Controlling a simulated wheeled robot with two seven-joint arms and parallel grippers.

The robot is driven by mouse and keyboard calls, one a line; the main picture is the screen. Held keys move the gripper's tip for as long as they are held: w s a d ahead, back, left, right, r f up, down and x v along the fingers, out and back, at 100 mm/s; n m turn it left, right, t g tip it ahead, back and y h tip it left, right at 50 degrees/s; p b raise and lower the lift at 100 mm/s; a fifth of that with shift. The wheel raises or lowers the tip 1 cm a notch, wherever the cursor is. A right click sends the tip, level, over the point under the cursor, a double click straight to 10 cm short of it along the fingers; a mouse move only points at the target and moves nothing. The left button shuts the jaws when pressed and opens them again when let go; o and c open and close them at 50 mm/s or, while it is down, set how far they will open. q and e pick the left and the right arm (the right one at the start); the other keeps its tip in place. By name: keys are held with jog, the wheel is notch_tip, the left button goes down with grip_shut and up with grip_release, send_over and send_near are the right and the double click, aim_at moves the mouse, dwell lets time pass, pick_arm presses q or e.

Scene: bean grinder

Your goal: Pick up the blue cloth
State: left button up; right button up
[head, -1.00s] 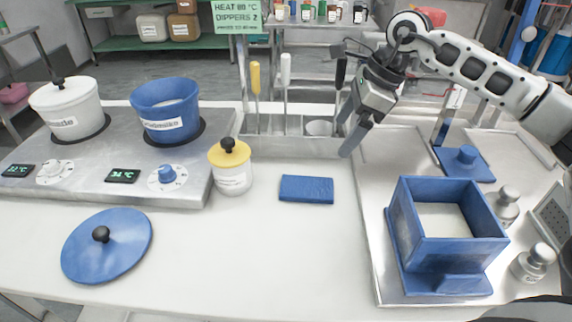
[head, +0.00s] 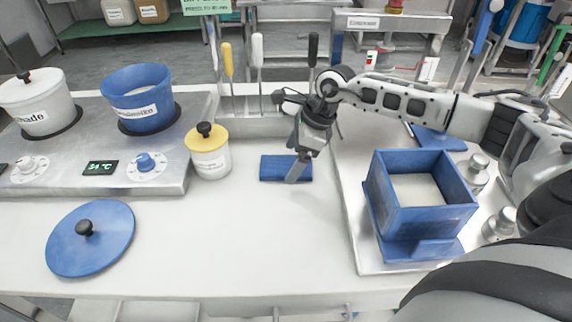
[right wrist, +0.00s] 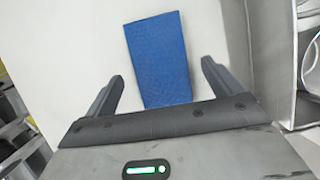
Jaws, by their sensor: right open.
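The blue cloth (head: 275,169) lies flat as a small folded rectangle on the white table, between the yellow-lidded jar and the metal tray. It also shows in the right wrist view (right wrist: 160,60), ahead of the fingers and partly hidden by the gripper's body at its near end. My right gripper (head: 296,172) is over the right part of the cloth, pointing down. In the right wrist view its two fingers (right wrist: 162,88) are apart, one on each side of the cloth's near end, with nothing held. I cannot tell the exact height above the cloth. My left gripper is not in view.
A white jar with a yellow lid (head: 210,160) stands left of the cloth. A metal tray (head: 352,225) with a blue open box (head: 420,215) is to the right. A blue round lid (head: 90,250) lies at front left. The table front is clear.

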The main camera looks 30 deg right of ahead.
jog(key=shift+x, duration=0.9)
jog(key=c, duration=1.1)
jog(key=shift+o, duration=0.2)
jog(key=shift+r, duration=0.15)
